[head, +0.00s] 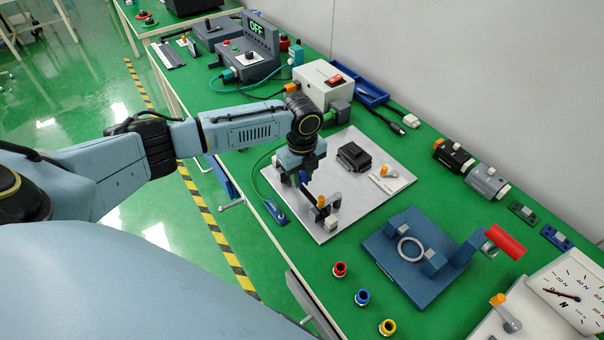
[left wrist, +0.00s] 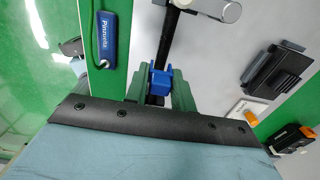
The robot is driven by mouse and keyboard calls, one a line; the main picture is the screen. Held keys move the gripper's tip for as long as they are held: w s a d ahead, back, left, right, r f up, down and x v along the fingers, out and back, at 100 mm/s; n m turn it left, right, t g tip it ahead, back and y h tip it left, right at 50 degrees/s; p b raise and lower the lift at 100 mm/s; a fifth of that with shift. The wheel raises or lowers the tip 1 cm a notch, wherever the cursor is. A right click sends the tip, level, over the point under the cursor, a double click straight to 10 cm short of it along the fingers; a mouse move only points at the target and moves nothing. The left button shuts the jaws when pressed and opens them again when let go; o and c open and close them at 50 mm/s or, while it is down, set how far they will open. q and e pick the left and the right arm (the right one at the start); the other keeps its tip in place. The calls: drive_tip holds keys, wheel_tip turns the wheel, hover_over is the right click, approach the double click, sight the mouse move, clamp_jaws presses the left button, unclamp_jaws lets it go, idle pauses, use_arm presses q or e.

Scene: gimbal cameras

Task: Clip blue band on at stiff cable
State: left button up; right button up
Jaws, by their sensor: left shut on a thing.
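My left gripper (head: 304,180) points down over the left part of a pale plate (head: 350,146). It is shut on the small blue band (left wrist: 160,78), which sits between its green fingertips in the left wrist view. A black stiff cable (left wrist: 168,42) runs from a clamp (left wrist: 222,10) toward the band. In the left wrist view the band overlaps the cable's near end; I cannot tell whether it is around it or just above it. In the head view the clamp with an orange knob (head: 321,201) stands just beyond my fingertips. My right gripper is not in view.
A blue fixture (head: 412,262) and red, blue and yellow rings (head: 362,297) are nearer. Green bench shows between them.

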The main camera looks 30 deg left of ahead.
sight(302, 173)
use_arm(q)
drive_tip(key=shift+f+b, duration=0.45)
drive_tip(key=shift+f, duration=0.75)
drive_tip(key=o, duration=1)
drive_tip(key=shift+o, duration=0.2)
drive_tip(key=shift+r, duration=0.1)
wheel_tip(302, 173, up, 13)
drive_tip(key=shift+r+p, duration=0.15)
drive_tip(key=shift+p, duration=0.75)
